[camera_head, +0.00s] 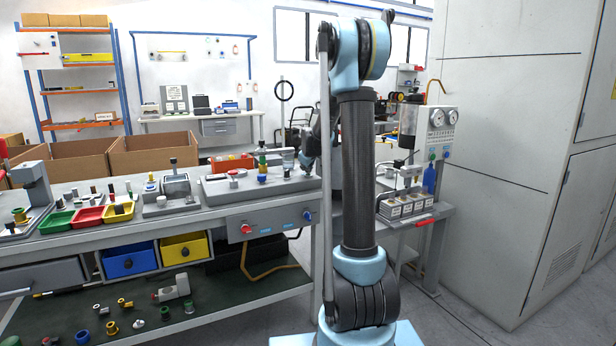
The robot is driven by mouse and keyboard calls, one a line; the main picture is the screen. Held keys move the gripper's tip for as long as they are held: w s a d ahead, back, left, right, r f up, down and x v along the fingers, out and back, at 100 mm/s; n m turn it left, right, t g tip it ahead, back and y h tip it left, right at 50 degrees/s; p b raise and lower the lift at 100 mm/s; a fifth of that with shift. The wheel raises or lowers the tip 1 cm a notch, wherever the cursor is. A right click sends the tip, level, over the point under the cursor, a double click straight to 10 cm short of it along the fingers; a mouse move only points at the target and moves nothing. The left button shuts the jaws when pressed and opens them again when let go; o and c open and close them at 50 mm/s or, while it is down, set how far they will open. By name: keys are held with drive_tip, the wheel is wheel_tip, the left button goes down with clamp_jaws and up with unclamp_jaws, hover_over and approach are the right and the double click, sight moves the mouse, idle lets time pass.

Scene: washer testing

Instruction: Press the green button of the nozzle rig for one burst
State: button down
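My arm stands upright in the middle of the picture, and its far end reaches down behind its own column. My gripper (306,162) is small, dark and partly hidden there, over the right end of a grey fixture plate (222,187) on the bench; whether its fingers are open or shut does not show. The plate carries small brass, green, blue and red parts. At the right, a panel with two round gauges (443,122) has small coloured controls on its lower edge. I cannot tell for certain which fixture is the nozzle rig or which spot is its green button.
Green, red and yellow trays (88,217) line the bench at the left. A red knob (246,229) and a blue knob (307,216) sit on its front. A small side bench (440,212) and a tall grey cabinet (500,150) stand at the right. Loose fittings lie on the lower shelf.

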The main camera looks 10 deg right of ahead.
drive_tip(key=shift+d, duration=0.1)
drive_tip(key=shift+r, duration=3.3)
